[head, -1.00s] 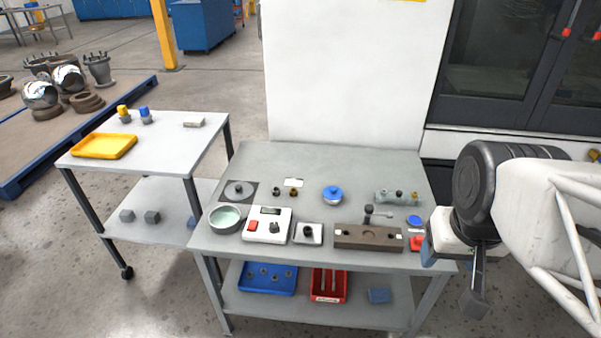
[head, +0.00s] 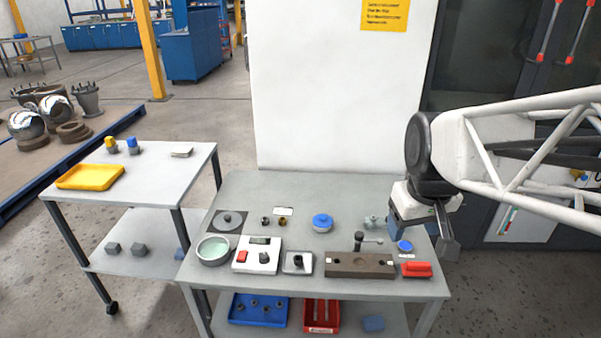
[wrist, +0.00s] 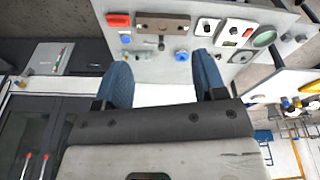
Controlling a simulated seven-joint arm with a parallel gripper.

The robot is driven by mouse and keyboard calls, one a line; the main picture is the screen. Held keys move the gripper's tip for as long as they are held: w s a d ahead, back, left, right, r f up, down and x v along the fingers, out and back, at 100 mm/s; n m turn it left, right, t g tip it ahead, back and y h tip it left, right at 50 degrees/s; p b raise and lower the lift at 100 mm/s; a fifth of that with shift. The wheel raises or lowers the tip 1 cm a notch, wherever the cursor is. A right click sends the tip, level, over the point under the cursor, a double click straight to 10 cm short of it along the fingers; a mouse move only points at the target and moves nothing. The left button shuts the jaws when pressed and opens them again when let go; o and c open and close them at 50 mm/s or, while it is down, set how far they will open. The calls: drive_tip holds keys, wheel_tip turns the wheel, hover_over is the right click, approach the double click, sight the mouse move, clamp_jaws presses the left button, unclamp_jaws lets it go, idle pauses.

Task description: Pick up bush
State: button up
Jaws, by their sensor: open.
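Two small ring-like parts stand near the back of the grey bench: a dark one (head: 266,222) and a brownish one (head: 283,223). They look like bushes, but I cannot tell which one the task names. A small pale label (head: 283,211) lies behind them. My gripper (head: 424,236) is over the right end of the bench, well to the right of these rings and above the surface. In the wrist view my gripper's two blue fingers (wrist: 162,78) stand wide apart with nothing between them. I cannot make out the rings clearly there.
A blue-topped round part (head: 322,223) stands right of the rings, and a grey disc (head: 229,220) lies left. A bowl (head: 212,251), white box (head: 257,255), brown block (head: 360,265) and red part (head: 416,269) line the front. A white panel (head: 340,90) rises behind.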

drive_tip(key=w+a+f+n, duration=0.1)
drive_tip(key=w+a+n, duration=0.1)
drive_tip(key=w, duration=0.5)
drive_tip(key=w+a+f+n, duration=0.1)
drive_tip(key=w+a+n, duration=0.15)
drive_tip(key=w, duration=0.55)
drive_tip(key=n+g, duration=0.2)
drive_tip(key=n, duration=1)
hover_over(283, 221)
drive_tip(key=w, duration=0.1)
wheel_tip(283, 221, down, 33)
drive_tip(key=shift+r, duration=0.1)
drive_tip(key=shift+f, duration=1.25)
drive_tip(key=shift+f, duration=0.15)
